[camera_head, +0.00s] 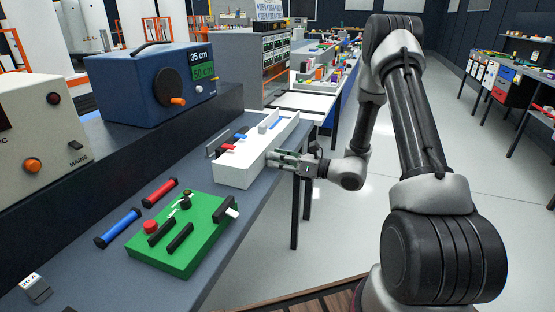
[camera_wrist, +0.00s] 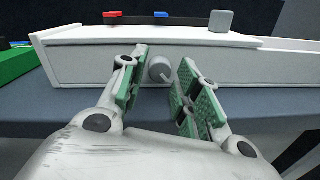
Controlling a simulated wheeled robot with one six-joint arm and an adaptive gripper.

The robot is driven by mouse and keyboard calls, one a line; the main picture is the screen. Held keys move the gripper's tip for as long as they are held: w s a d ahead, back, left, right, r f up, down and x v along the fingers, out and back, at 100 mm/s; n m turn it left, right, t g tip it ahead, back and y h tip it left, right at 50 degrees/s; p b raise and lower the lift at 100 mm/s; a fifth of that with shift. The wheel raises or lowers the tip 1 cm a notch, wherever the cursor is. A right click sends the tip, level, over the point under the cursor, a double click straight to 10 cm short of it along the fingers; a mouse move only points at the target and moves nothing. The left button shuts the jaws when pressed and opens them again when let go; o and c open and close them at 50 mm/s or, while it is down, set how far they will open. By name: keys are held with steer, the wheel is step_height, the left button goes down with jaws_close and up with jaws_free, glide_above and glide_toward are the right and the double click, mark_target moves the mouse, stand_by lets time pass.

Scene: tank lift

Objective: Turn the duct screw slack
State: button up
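The duct is a long white open box (camera_head: 235,172) on the bench; in the wrist view its white side wall (camera_wrist: 80,65) faces me. The duct screw (camera_wrist: 160,69) is a small round grey knob on that wall. My gripper (camera_wrist: 164,66) is open, with its green-padded fingers on either side of the screw and a gap to the right finger. The left finger is close to the screw; I cannot tell whether it touches. In the head view my gripper (camera_head: 284,159) is at the duct's right side and hides the screw.
A green board (camera_head: 185,255) with switches lies in front of the duct. Red (camera_head: 160,192) and blue (camera_head: 118,228) handles lie left of it. A blue instrument (camera_head: 140,85) stands behind, its display reading 35 cm and 50 cm. Free floor (camera_head: 335,225) lies right of the bench.

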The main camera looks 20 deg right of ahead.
steer(key=shift+w+a, duration=0.15)
jaws_close()
steer(key=n, duration=0.4)
steer(key=shift+n, duration=0.4)
jaws_free()
steer(key=v, duration=1.2)
